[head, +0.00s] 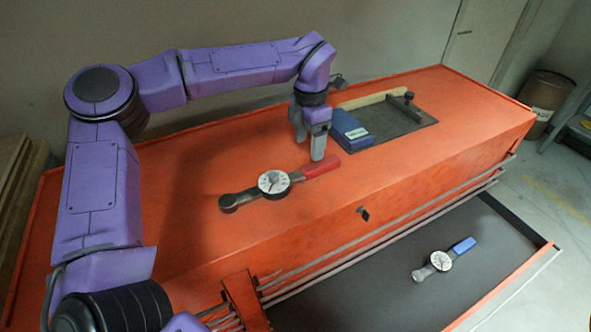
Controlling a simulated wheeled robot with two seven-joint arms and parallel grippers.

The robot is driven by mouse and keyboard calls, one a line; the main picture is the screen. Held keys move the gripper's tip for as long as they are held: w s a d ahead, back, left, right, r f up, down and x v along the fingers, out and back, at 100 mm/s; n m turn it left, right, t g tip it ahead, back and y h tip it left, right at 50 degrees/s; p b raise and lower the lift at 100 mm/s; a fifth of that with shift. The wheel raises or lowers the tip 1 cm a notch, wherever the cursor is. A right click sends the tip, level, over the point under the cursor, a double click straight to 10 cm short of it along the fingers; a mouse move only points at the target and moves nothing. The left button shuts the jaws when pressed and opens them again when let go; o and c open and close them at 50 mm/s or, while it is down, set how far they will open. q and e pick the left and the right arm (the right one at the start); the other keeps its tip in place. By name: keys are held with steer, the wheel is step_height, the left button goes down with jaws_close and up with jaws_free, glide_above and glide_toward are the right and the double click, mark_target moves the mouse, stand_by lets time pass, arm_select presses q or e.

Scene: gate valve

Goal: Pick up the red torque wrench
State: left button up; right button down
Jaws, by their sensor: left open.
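The red torque wrench (275,183) lies flat on the orange cabinet top, with a round white dial, a dark head at the left and a red handle pointing up and right. My left gripper (309,150) points down over the cabinet top, just behind the red handle. Its fingers are open and nothing shows between them. One fingertip overlaps the handle's far side in the picture; I cannot tell whether they touch. My right gripper is not in view.
A second wrench with a blue handle (443,259) lies in the open drawer (390,290) at the front. The cabinet top (400,160) in front of the mat is clear.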

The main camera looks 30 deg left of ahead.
mark_target(308, 169)
arm_select(q)
steer(key=s+f, duration=0.1)
steer(key=s+f+p, duration=0.1)
steer(key=s, duration=0.1)
steer(key=shift+d+f, duration=0.1)
steer(key=shift+d, duration=0.05)
steer(key=f, duration=0.1)
steer(key=w+f+p, duration=0.1)
steer(key=f, duration=0.1)
steer(key=w+f, duration=0.1)
steer(key=f, duration=0.1)
steer(key=shift+w+d, duration=0.15)
steer(key=shift+d, duration=0.05)
steer(key=shift+f, duration=0.1)
steer(key=shift+s, duration=0.35)
steer(key=shift+s+r, duration=0.2)
steer(key=shift+r, duration=0.05)
steer(key=shift+c, duration=1.2)
steer(key=shift+w, duration=0.15)
jaws_close()
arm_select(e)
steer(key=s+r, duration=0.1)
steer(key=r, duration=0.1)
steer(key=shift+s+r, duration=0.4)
